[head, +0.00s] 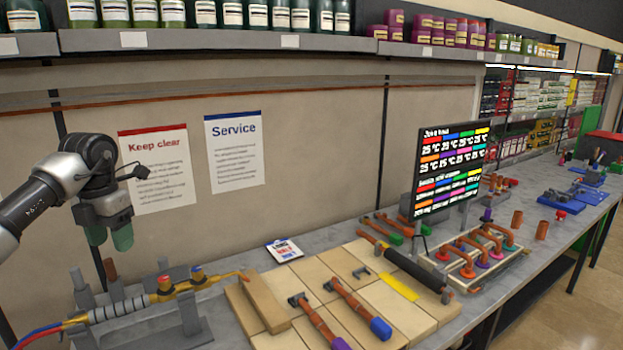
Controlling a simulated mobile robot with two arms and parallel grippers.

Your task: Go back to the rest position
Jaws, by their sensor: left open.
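My left gripper (109,237) hangs at the left of the head view, with its two green fingertips pointing down and a gap between them. It is open and empty. It is in the air in front of the back panel, above the left end of the workbench (228,318). Below it is a brass torch (178,289) with red and blue hoses, lying on a grey stand (190,337); the gripper is apart from it. My right gripper is not in view.
A black display (447,170) stands behind a copper pipe assembly (478,250). A shelf (215,42) with jars runs above. Air around the gripper is free.

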